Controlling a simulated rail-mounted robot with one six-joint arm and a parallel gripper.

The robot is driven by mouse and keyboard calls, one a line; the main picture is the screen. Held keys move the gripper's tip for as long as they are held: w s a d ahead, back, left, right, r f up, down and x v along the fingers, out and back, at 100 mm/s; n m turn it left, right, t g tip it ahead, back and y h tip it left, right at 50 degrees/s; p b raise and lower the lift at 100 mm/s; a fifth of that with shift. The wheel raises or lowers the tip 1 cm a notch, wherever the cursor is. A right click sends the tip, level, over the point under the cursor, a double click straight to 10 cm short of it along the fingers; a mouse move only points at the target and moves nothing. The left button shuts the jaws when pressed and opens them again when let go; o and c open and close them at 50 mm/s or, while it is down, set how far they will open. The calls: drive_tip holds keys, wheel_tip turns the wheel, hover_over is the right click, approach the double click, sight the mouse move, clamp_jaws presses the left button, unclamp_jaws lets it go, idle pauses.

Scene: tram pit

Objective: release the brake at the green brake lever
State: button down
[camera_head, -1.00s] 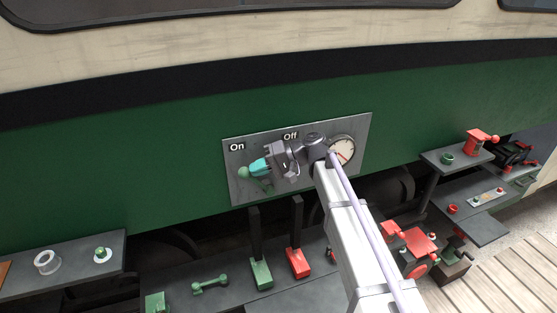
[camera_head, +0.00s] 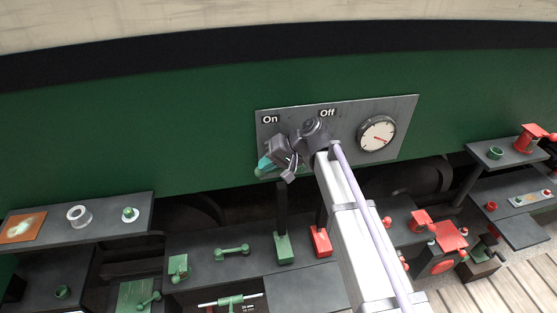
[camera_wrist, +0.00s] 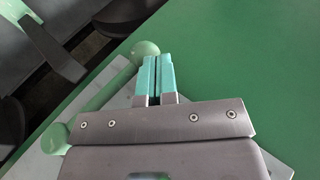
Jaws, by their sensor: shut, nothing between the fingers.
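The grey panel (camera_head: 345,150) on the green tram side carries an "On" label at its left, an "Off" label to the right of that, and a round gauge. In the wrist view the light green brake lever (camera_wrist: 100,98) runs slantwise from a round pivot at lower left to a ball knob (camera_wrist: 145,51). My gripper (camera_wrist: 153,60) has its teal fingers shut and empty, right beside the knob; I cannot tell whether they touch. In the head view my gripper (camera_head: 264,164) is at the panel's lower left corner and hides most of the lever; a bit of green shows there.
Below the panel a dark bench holds a green lever block (camera_head: 284,248), a red block (camera_head: 320,241) and a green dumbbell-shaped part (camera_head: 232,251). Shelves with small parts stand at left and right. The gauge (camera_head: 376,134) is right of my arm.

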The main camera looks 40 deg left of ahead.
drive_tip(key=shift+s+a+f, duration=0.15)
drive_tip(key=shift+a+f, duration=0.05)
drive_tip(key=shift+f, duration=0.25)
drive_tip(key=shift+d+b, duration=0.1)
drive_tip(key=shift+b, duration=0.2)
drive_tip(key=shift+s+f, duration=0.1)
drive_tip(key=shift+d, duration=0.1)
drive_tip(key=p+v, duration=0.7)
drive_tip(key=v, duration=0.4)
drive_tip(key=shift+a, duration=0.2)
